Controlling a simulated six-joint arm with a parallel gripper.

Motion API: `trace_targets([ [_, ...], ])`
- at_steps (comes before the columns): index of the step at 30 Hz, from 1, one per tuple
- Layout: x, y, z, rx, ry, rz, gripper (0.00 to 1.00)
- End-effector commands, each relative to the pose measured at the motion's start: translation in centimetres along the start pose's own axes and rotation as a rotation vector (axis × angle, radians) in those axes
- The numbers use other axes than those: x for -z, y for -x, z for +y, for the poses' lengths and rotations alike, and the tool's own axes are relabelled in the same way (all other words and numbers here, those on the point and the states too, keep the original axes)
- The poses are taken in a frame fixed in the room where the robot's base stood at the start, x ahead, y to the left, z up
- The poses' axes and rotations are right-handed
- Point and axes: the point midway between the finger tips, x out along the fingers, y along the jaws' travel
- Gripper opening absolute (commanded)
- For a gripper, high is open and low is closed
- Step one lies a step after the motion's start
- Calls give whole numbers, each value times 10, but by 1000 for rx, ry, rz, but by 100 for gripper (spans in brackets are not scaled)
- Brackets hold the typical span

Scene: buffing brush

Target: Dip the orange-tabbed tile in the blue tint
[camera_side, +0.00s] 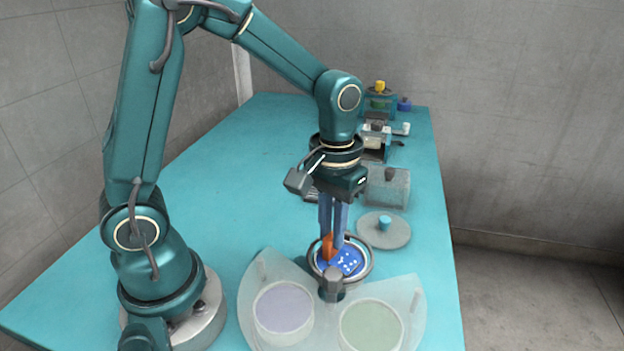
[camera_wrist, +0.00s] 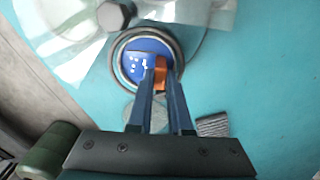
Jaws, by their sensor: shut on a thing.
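My gripper (camera_side: 333,238) is shut on the orange tab (camera_side: 328,247) of a tile and points straight down. The tile (camera_side: 345,262) shows a blue face with white dots, and it is inside the rim of a round dish (camera_side: 314,268). In the wrist view, my fingers (camera_wrist: 161,80) pinch the orange tab (camera_wrist: 161,70), and the blue face (camera_wrist: 135,62) fills much of the dish opening. I cannot tell the tile's edges from the blue tint, nor how deep it sits.
A clear fan-shaped cover (camera_side: 262,268) with a dark pivot (camera_side: 332,284) lies over a lavender pot (camera_side: 283,305) and a green pot (camera_side: 370,325). A grey disc with a blue knob (camera_side: 384,223) lies right of the dish. Several devices (camera_side: 377,140) stand behind. The table's left middle is clear.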

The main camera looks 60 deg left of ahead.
Motion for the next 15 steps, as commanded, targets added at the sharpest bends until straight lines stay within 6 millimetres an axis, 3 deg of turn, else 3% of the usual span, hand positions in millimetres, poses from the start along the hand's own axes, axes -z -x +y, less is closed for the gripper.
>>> trace_targets([
  [15,0,20,0,-1,0,2,0],
])
